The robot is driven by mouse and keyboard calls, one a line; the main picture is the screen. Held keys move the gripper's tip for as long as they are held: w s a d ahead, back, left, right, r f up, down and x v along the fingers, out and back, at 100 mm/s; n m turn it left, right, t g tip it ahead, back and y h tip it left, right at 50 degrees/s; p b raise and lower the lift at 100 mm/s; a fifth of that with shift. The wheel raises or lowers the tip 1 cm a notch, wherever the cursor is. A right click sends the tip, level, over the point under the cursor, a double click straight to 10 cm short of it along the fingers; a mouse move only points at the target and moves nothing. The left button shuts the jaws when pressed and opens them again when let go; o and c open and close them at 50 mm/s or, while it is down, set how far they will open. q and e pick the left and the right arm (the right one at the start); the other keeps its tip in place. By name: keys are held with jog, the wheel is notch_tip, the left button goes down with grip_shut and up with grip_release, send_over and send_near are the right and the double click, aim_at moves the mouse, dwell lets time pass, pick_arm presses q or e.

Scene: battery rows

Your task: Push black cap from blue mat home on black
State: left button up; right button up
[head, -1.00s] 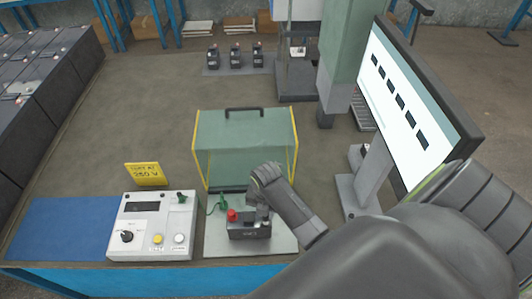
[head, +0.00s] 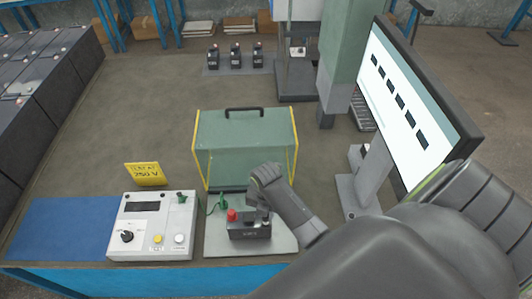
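The blue mat (head: 60,228) lies at the left front of the bench, and its visible part is bare. A dark battery (head: 248,231) stands on a pale grey pad (head: 222,248), with a red cap (head: 232,215) at its left end. My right gripper (head: 264,207) reaches in from the right and points down at the battery's right end. It covers that terminal, so I cannot make out a separate black cap there. Its fingers are too small and dark to tell open from shut. My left gripper is not in view.
A white tester (head: 152,228) with knobs and a green plug stands left of the battery. A green clear guard (head: 245,140) with yellow edges stands behind it. A monitor (head: 410,100) stands at right. Several small batteries (head: 236,55) sit at the back.

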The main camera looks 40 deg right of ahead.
jog(key=shift+f, duration=1.5)
dwell(1.8)
jog(key=o, duration=1.5)
jog(key=shift+r, duration=0.1)
jog(key=shift+r, duration=3.45)
